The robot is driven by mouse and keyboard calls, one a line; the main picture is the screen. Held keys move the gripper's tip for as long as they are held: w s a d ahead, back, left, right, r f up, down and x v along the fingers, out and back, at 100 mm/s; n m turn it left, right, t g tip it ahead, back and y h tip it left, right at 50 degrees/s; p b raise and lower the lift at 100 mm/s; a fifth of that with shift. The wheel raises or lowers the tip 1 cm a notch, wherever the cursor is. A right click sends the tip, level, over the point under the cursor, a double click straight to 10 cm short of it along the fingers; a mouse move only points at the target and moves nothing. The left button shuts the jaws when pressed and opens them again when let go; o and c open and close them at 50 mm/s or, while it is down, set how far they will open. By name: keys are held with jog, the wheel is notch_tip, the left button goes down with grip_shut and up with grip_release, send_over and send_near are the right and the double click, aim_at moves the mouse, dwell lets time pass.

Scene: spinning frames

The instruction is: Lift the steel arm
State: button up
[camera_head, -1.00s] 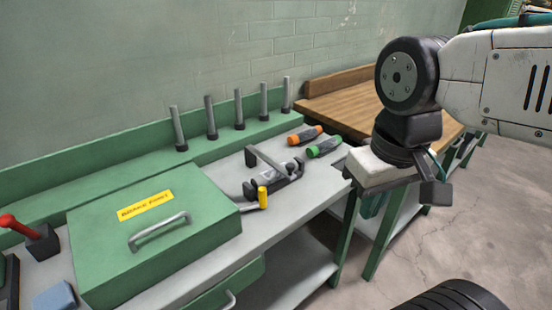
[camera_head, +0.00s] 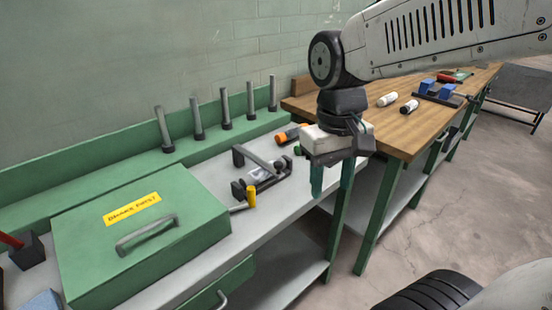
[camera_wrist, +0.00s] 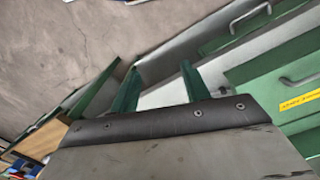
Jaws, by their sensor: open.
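The steel arm (camera_head: 256,158) is a grey bar slanting across a black clamp-like fixture (camera_head: 274,190) on the grey bench top. A yellow-handled lever (camera_head: 250,197) sticks out at the fixture's front. My gripper (camera_head: 330,188) hangs fingers down, to the right of the fixture and apart from it, by the bench's right end. Its two green fingers are spread and empty. They also show in the wrist view (camera_wrist: 160,68), where the steel arm is not visible.
A green box (camera_head: 150,240) with a yellow label stands left of the fixture. Several upright grey posts (camera_head: 225,108) line the back. An orange-ended cylinder (camera_head: 288,136) lies behind my gripper. A wooden table (camera_head: 405,130) adjoins on the right, holding small items.

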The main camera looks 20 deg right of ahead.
jog(key=w+f, duration=0.2)
jog(key=w, duration=0.7)
jog(key=w+f, duration=0.2)
jog(key=w, duration=0.7)
jog(key=r, duration=0.1)
send_over(278, 163)
jog(key=shift+r+m+t, duration=0.2)
jog(key=shift+m+t, duration=0.1)
notch_tip(278, 163, down, 7)
jog(key=shift+r, duration=0.1)
jog(key=shift+f, duration=0.4)
grip_shut()
jog(key=shift+r, duration=0.1)
